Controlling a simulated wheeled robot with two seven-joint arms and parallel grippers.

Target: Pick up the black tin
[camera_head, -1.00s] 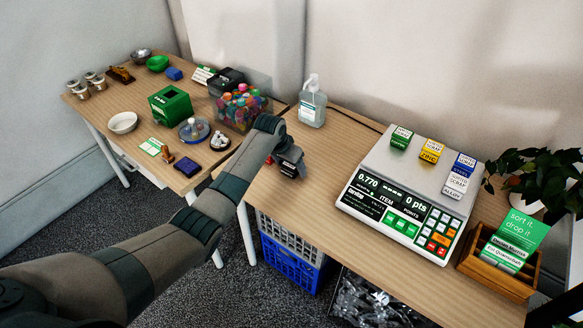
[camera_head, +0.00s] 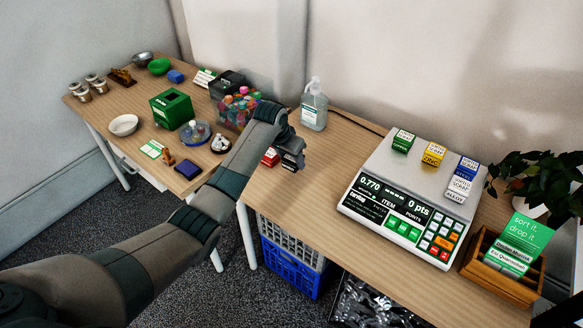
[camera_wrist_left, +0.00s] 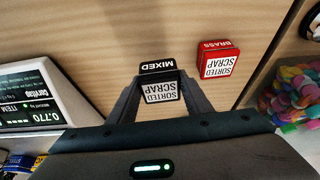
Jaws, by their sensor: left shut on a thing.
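The black tin (camera_wrist_left: 158,80), with a "MIXED" top and a white "SORTED SCRAP" label, sits between the fingertips of my left gripper (camera_wrist_left: 160,92) in the left wrist view. The gripper is shut on it. In the head view my left gripper (camera_head: 291,158) is over the near left part of the scale's table, and the black tin is hidden by it or too small to make out. I cannot tell whether the tin touches the table. My right gripper is not in view.
A red brass tin (camera_wrist_left: 219,60) stands close beside the held tin; it also shows in the head view (camera_head: 270,157). A sanitizer bottle (camera_head: 314,105) stands behind. The scale (camera_head: 408,200) carries several coloured tins. Bare wooden table (camera_head: 315,190) lies between gripper and scale.

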